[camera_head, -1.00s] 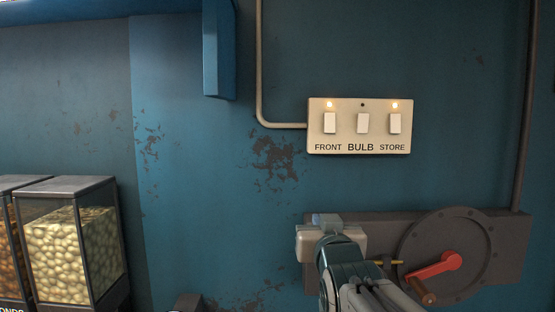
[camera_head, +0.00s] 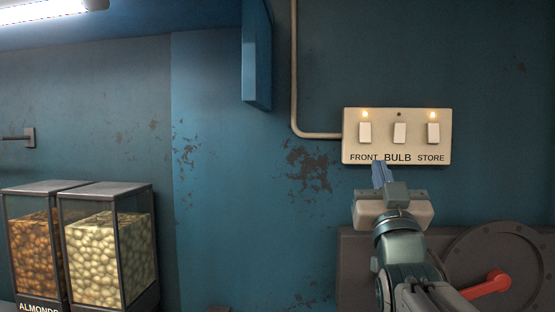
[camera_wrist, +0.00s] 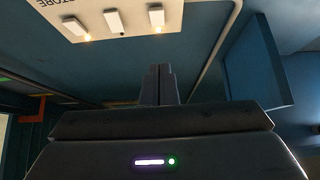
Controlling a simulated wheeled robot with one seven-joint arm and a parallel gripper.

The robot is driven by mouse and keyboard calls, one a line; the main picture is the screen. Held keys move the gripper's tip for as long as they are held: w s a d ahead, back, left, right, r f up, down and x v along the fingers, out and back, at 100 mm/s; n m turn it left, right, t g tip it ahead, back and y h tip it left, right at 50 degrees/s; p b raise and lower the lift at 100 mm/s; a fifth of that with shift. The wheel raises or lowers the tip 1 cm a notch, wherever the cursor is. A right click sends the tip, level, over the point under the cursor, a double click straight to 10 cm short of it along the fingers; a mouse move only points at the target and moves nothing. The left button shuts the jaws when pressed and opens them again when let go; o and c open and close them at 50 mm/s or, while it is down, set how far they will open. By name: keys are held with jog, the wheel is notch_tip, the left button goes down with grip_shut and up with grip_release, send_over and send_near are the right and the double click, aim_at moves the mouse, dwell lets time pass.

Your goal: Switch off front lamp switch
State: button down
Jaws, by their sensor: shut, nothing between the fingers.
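A cream switch panel (camera_head: 397,146) is fixed to the blue wall, labelled FRONT, BULB and STORE from left to right. The FRONT switch (camera_head: 365,133) has a lit light above it. The BULB switch (camera_head: 400,133) has a dark one. The STORE switch (camera_head: 433,134) has a lit one. My gripper (camera_head: 381,172) is shut and empty, just below the panel between the FRONT and BULB labels. In the wrist view my shut fingers (camera_wrist: 158,84) point up, and the panel (camera_wrist: 130,38) appears turned around above them. I cannot tell if the fingertips touch the wall.
A conduit (camera_head: 295,80) runs down the wall into the panel's left side. A blue box (camera_head: 256,60) hangs further left. A round plate with a red lever (camera_head: 490,284) is at lower right. Bins of nuts (camera_head: 110,262) stand at lower left. The wall around the panel is mostly clear.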

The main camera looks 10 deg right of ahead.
aim_at(365, 134)
jog(key=p+x, duration=0.1)
jog(key=x, duration=0.2)
jog(key=f+p+x, duration=0.1)
jog(key=x, duration=0.3)
jog(key=w+p+x, duration=0.1)
jog(key=x, duration=0.3)
jog(key=shift+w+d+f, duration=0.1)
jog(key=shift+d+f, duration=0.1)
jog(key=shift+f, duration=0.15)
jog(key=shift+w+d+f, duration=0.1)
jog(key=shift+w+d, duration=0.05)
jog(key=shift+w, duration=0.35)
jog(key=f+b, duration=0.1)
jog(key=b, duration=0.1)
jog(key=shift+w+t+b, duration=0.3)
jog(key=shift+b, duration=0.05)
jog(key=shift+r, duration=0.35)
